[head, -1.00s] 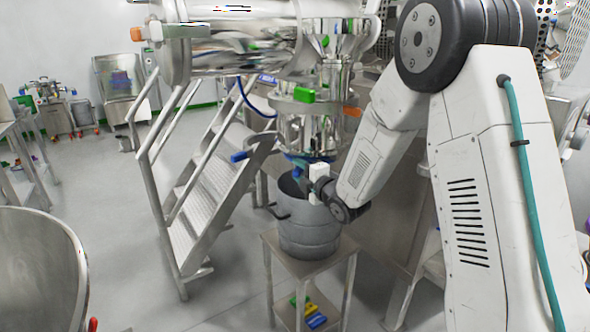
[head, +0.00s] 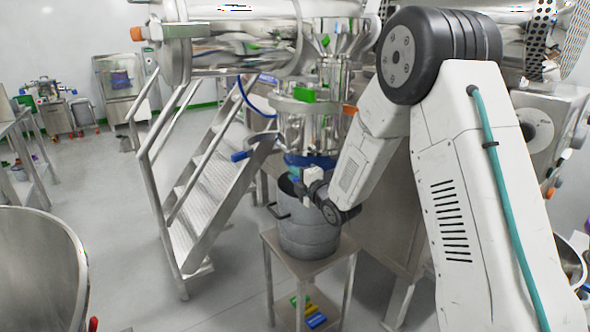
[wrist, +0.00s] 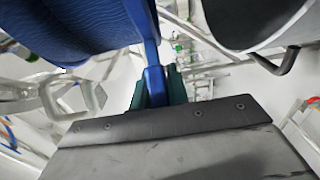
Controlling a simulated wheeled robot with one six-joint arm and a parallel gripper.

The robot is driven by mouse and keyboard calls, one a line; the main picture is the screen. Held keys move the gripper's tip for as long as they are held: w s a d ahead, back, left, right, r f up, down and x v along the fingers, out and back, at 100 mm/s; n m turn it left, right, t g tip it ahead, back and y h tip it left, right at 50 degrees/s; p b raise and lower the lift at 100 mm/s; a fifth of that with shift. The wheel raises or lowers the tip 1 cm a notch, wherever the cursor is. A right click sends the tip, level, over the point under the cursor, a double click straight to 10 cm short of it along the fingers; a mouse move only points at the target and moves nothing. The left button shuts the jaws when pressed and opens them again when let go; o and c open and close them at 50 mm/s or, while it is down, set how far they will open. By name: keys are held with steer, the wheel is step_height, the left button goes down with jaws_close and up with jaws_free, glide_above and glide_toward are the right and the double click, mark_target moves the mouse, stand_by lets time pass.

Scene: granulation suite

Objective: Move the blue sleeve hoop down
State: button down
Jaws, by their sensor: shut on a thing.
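The blue sleeve (head: 309,160) hangs under the steel outlet of the machine, just above the grey drum (head: 308,238). In the wrist view the ribbed blue sleeve (wrist: 75,25) fills the upper left. A blue tab of the sleeve hoop (wrist: 155,84) runs down between the teal fingertips of my gripper (wrist: 157,88). My gripper is shut on this tab. In the head view my gripper (head: 296,183) is small and partly hidden by my wrist, beside the sleeve and at the drum's mouth. The rest of the hoop is hard to make out there.
The drum stands on a small steel table (head: 300,262), its open rim close under the sleeve. In the wrist view the drum (wrist: 250,20) and its handle (wrist: 278,62) are at the upper right. Metal stairs (head: 205,190) stand left. A blue-ended lever (head: 240,156) juts out nearby.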

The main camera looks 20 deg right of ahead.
step_height(320, 180, down, 4)
steer(key=shift+f, duration=0.25)
steer(key=c, duration=1.4)
jaws_free()
steer(key=shift+o, duration=0.2)
steer(key=v, duration=0.7)
steer(key=shift+s+d, duration=0.15)
steer(key=shift+s, duration=0.2)
steer(key=shift+o, duration=0.3)
